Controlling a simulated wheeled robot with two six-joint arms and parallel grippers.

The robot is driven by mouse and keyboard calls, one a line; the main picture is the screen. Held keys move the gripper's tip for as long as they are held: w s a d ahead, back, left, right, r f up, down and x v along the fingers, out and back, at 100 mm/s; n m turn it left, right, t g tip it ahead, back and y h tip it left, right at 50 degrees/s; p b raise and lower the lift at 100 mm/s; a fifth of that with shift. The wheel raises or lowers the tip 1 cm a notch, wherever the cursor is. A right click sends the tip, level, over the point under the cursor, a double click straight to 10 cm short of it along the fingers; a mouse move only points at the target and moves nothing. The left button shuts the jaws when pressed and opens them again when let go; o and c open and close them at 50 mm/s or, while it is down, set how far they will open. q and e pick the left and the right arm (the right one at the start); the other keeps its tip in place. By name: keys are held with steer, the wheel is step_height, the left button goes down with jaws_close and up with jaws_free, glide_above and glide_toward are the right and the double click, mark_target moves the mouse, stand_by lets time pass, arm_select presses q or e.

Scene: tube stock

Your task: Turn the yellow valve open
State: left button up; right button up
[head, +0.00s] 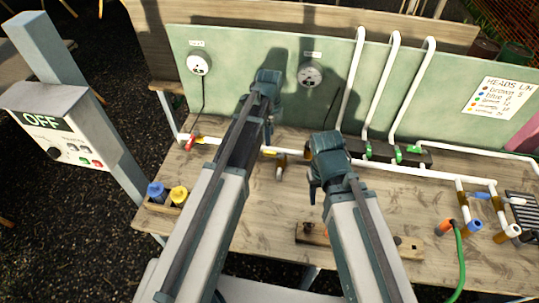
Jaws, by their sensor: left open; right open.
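The yellow valve (269,152) shows as a small yellow handle on the white pipe along the back of the wooden workbench, partly hidden beside my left arm. My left gripper (267,84) is raised in front of the green panel, above and behind the valve in the picture. It is open, and its fingertips are hard to make out. My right gripper (327,160) is to the right of the valve, over the bench. It is open and apart from the valve. I see nothing held in either gripper.
A red valve (191,141) is on the pipe at left, with green valves (408,153) at right. Two gauges (199,64) hang on the green panel (260,50). Blue and yellow caps (167,192) sit at the bench's left. A control box (60,125) reads OFF.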

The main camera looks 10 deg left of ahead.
mark_target(269, 152)
arm_select(q)
step_height(269, 152, down, 8)
steer(key=b, duration=0.7)
steer(key=shift+f, duration=0.25)
arm_select(e)
step_height(269, 152, down, 8)
steer(key=shift+f, duration=0.25)
steer(key=shift+r, duration=0.1)
arm_select(q)
jaws_close()
